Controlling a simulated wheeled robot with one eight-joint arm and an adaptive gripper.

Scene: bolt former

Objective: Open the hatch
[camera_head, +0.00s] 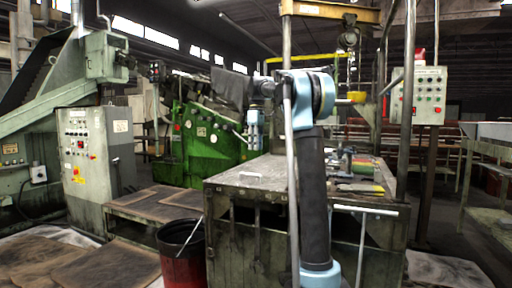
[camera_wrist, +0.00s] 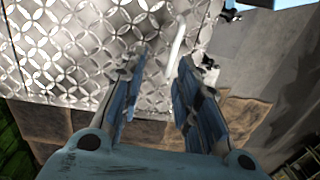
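In the wrist view my gripper (camera_wrist: 162,65) has its two fingers spread apart with nothing between them. A pale bar that looks like a handle (camera_wrist: 178,45) shows just beyond the fingertips, apart from them as far as I can tell. Behind it is a shiny metal plate (camera_wrist: 80,50) with a pattern of circles; I cannot tell whether it is the hatch. In the head view my gripper (camera_head: 256,122) is small, in front of the green machine (camera_head: 205,140), and my arm hides part of the scene. No hatch is clearly seen there.
A worktable (camera_head: 245,180) with tools on top stands close in front. A red and black bin (camera_head: 180,250) stands at its left. A grey control cabinet (camera_head: 95,150) is at left, and a button box (camera_head: 425,95) hangs at right. Low brown platforms (camera_head: 150,205) lie before the green machine.

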